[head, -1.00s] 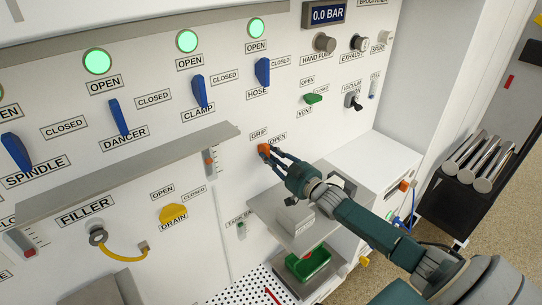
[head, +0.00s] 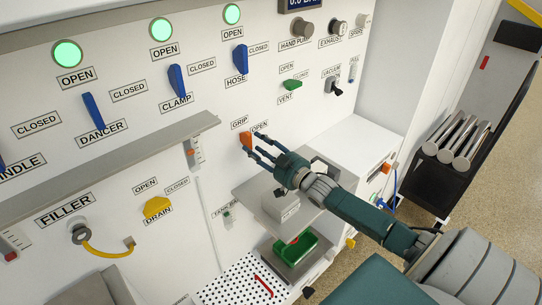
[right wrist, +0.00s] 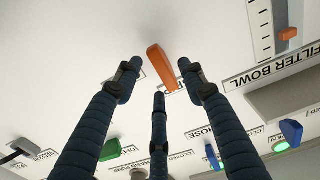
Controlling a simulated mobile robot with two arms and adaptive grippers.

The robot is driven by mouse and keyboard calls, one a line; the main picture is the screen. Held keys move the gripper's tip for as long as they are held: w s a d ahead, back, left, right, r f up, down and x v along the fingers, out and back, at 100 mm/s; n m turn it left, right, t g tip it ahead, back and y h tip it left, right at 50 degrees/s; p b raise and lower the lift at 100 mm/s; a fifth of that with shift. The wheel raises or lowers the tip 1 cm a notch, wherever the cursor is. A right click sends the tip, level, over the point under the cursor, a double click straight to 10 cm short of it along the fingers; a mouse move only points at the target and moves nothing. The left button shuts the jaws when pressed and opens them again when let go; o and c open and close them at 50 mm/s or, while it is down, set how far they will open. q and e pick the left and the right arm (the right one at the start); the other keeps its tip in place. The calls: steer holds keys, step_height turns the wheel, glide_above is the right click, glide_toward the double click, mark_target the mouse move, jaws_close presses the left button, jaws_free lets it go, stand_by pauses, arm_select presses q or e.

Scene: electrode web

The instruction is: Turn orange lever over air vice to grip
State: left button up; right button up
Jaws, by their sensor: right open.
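The small orange lever (head: 246,140) is on the white panel, just below the GRIP and OPEN labels. It stands nearer the GRIP label. In the right wrist view the lever (right wrist: 160,64) shows as a slanted orange bar beyond the fingertips. My right gripper (head: 255,145) is open and empty, its dark fingers spread close beside the lever. In the right wrist view, the fingers of the right gripper (right wrist: 160,85) are apart, with the lever between and ahead of them. Contact cannot be told. A grey block (head: 283,207), perhaps the air vice, sits below, partly hidden. My left gripper is not in view.
A grey ledge (head: 120,155) juts out left of the lever. A green vent lever (head: 291,85) and blue levers (head: 240,58) are above. A grey shelf (head: 250,195) and green tray (head: 296,250) lie below my right arm.

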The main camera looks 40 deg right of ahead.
steer(key=s, duration=1)
steer(key=shift+d, duration=0.4)
steer(key=shift+w, duration=0.1)
